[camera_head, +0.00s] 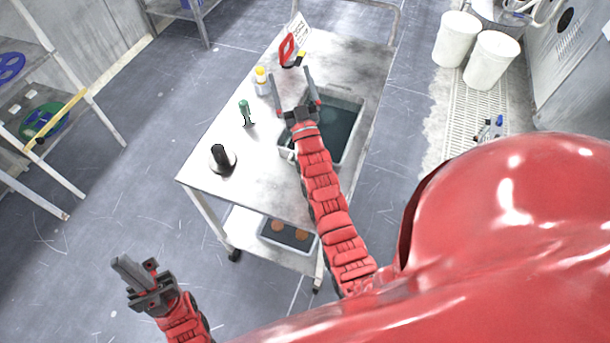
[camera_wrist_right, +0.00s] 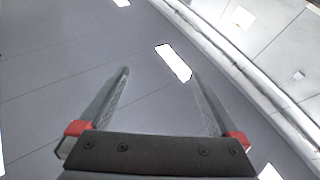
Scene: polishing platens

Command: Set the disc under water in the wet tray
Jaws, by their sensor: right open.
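The wet tray (camera_head: 357,101) is a light-rimmed basin of dark water set in the metal cart top. My right arm crosses over its left part and hides some of it. My right gripper (camera_head: 294,88) is open, above the cart near the tray's far left corner. In the right wrist view its fingers (camera_wrist_right: 163,100) are wide apart with nothing between them. A pale round disc with a black knob-like piece (camera_head: 221,158) stands at the cart's near left corner; I cannot tell if it is the task's disc. My left gripper (camera_head: 125,268) is over the floor at lower left, fingers together, nothing visible in it.
On the cart (camera_head: 207,185) stand a green bottle-like item (camera_head: 245,113), a yellow-capped bottle (camera_head: 262,80) and a sign with a red item (camera_head: 287,48). A lower bin (camera_head: 270,240) holds orange-brown rounds. A rack at left holds a green disc (camera_head: 42,120). White buckets (camera_head: 491,61) stand right.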

